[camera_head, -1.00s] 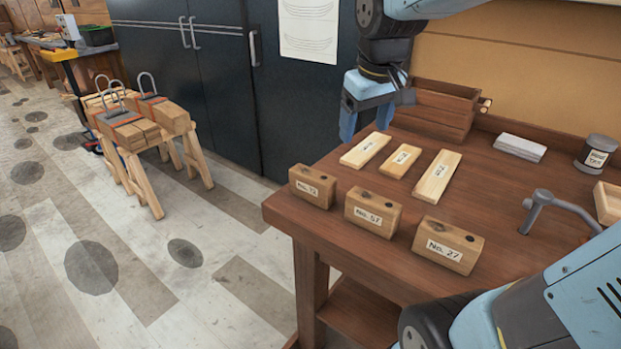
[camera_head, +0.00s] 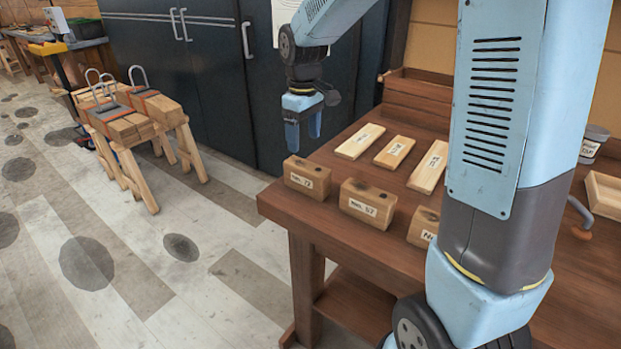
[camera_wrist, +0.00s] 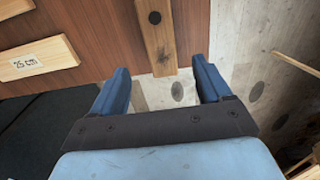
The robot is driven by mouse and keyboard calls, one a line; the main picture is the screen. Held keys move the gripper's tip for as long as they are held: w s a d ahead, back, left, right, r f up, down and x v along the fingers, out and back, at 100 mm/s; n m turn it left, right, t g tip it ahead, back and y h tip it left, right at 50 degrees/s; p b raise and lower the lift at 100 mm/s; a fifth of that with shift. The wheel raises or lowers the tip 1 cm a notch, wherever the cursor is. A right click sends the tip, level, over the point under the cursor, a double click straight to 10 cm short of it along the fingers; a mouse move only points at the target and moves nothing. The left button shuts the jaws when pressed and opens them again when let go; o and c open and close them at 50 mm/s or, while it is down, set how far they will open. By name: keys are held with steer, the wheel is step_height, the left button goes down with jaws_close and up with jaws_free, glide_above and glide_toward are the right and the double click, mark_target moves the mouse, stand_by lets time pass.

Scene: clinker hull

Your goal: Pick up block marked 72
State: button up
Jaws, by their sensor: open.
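The block marked 72 (camera_head: 307,180) is a wooden block at the left front corner of the bench, its label facing front. A block marked 57 (camera_head: 368,204) stands to its right, and a third block (camera_head: 423,228) is partly hidden by my arm.
Flat wooden pieces (camera_head: 360,141) lie behind the blocks; one marked 25 cm (camera_wrist: 38,58) shows in the wrist view. A wooden box (camera_head: 420,95) stands at the bench's back. A dark cabinet (camera_head: 225,90) is behind. A sawhorse (camera_head: 140,170) stands left on the open floor.

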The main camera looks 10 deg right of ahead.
mark_target(306, 165)
step_height(306, 165, down, 6)
steer(key=shift+f, duration=0.25)
steer(key=shift+s+d+f, duration=0.1)
steer(key=shift+s+f, duration=0.05)
steer(key=shift+f, duration=1.15)
steer(key=shift+s+d+f, duration=0.1)
steer(key=shift+s+f, duration=0.05)
steer(key=shift+f, duration=1.1)
steer(key=c, duration=1.2)
steer(key=shift+c, duration=0.5)
steer(key=shift+r, duration=0.1)
